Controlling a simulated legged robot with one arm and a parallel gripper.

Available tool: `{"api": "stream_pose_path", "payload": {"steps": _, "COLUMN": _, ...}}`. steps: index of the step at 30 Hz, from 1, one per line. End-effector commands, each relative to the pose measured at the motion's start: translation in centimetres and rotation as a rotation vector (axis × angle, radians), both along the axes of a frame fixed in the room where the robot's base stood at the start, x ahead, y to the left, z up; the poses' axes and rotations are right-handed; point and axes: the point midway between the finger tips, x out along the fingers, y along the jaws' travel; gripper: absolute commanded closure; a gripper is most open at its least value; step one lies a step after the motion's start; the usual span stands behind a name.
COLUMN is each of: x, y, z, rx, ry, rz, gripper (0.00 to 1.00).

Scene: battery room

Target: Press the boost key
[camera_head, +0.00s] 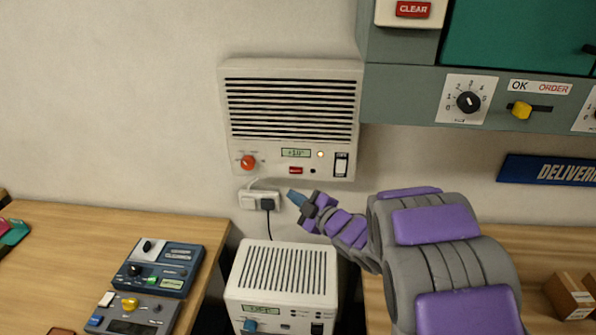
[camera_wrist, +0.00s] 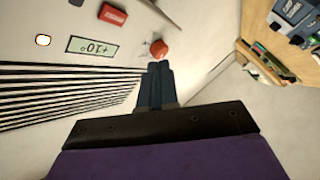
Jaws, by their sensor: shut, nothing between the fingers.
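A white wall heater (camera_head: 290,118) with a dark slatted grille hangs on the wall. Its lower panel has a red knob (camera_head: 248,161), a lit display (camera_head: 296,153), a small red key (camera_head: 296,170) and a black rocker switch (camera_head: 341,164). The red key's lettering is too small to read. My gripper (camera_head: 292,193) is shut and empty, just below the panel in the picture. In the wrist view, the closed fingertips (camera_wrist: 154,68) point near the red knob (camera_wrist: 158,49); the red key (camera_wrist: 112,15) is beyond, to the left. I see no clear contact.
A wall socket (camera_head: 259,200) with a plug and cable sits below the heater. A second white unit (camera_head: 283,279) stands lower down. A desk (camera_head: 60,235) with control boxes is at left. A grey-green cabinet (camera_head: 410,90) overhangs at right.

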Motion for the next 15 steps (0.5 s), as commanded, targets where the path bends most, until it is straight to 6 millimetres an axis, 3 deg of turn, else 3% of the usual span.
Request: {"api": "stream_pose_path", "payload": {"steps": 15, "x": 6.3, "y": -0.6, "z": 0.3, "rx": 0.004, "ry": -0.001, "rz": -0.002, "gripper": 1.00}}
